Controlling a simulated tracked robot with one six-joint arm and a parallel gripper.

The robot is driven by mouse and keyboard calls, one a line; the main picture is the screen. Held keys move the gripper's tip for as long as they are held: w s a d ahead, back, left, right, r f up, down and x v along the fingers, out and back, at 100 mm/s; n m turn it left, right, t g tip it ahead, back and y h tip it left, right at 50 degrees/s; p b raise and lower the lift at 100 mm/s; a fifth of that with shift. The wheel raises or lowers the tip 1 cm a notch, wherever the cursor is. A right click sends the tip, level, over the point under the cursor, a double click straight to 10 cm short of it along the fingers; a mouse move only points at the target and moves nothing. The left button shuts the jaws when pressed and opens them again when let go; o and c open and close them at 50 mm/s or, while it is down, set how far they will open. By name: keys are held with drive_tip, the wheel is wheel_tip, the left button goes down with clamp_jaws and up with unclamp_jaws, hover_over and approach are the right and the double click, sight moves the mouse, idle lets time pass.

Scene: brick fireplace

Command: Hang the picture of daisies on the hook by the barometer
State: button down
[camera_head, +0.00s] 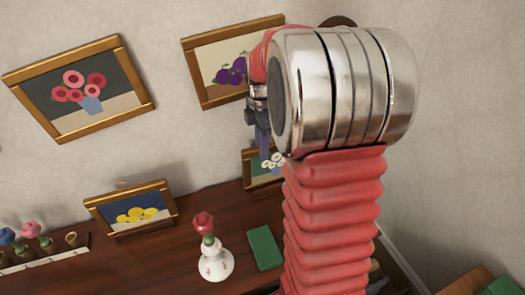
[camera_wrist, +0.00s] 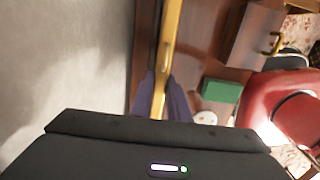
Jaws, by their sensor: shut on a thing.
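The picture of daisies (camera_head: 250,170), white flowers on a dark ground in a gold-brown wooden frame, is low at the back of the dark wooden shelf, partly behind my arm. My gripper (camera_head: 264,148) points down at its top edge and is shut on it. In the wrist view the fingers (camera_wrist: 160,98) close on the golden frame (camera_wrist: 172,40), seen edge-on. I cannot tell whether its bottom touches the shelf. A round dark brown thing (camera_head: 338,21), perhaps the barometer, peeks out above my arm. The hook is not visible.
On the wall hang a pink-flower picture (camera_head: 80,129) and a plum picture (camera_head: 205,88), partly behind my gripper.

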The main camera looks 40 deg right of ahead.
drive_tip(key=shift+f, duration=0.9)
drive_tip(key=c, duration=1.7)
unclamp_jaws()
wheel_tip(320, 180, up, 14)
drive_tip(key=shift+f, duration=0.1)
